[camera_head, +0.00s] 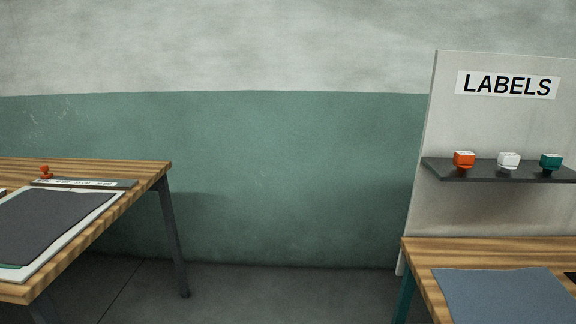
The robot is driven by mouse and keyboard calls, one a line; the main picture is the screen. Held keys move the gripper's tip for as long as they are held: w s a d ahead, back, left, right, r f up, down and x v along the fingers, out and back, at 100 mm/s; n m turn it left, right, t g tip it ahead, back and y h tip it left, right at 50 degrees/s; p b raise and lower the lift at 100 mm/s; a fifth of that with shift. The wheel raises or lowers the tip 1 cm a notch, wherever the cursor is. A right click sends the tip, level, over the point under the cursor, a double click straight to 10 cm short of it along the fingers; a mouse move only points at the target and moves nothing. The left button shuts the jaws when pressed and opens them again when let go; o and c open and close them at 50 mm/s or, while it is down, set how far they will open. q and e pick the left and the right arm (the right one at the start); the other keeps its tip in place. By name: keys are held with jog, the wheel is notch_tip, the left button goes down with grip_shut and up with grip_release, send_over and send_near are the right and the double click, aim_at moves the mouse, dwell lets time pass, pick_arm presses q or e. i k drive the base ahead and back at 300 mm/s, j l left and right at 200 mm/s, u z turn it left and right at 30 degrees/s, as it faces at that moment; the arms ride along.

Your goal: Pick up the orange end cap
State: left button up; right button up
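Two small orange pieces show in the head view. One orange piece (464,159) stands at the left end of the dark shelf (490,177) under the "LABELS" sign, beside a white piece (508,159) and a green piece (550,161) of like shape. The other orange piece (46,172) is smaller and knob-like, on the left wooden table near its back edge. I cannot tell for certain which is the end cap. Neither of my grippers is in view.
The left wooden table (150,173) bears a dark sheet (55,225) on a white one and a labelled strip (85,183). A right wooden table (480,250) with a blue-grey mat (505,295) stands before the white panel (455,130). Open floor (250,295) lies between the tables.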

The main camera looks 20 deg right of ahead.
aim_at(463, 160)
jog(key=i+z, duration=0.1)
jog(key=z, duration=0.35)
jog(key=i+j+z, duration=0.1)
jog(key=z, duration=0.35)
jog(key=i+j+z, duration=0.15)
jog(key=z, duration=0.3)
jog(key=j+z, duration=0.15)
jog(key=z, duration=0.3)
jog(key=i+j+z, duration=0.1)
jog(key=z, duration=0.35)
jog(key=i+j+z, duration=0.1)
jog(key=j+z, duration=0.3)
jog(key=i+j+z, duration=0.1)
jog(key=j+z, duration=0.15)
jog(key=z, duration=0.2)
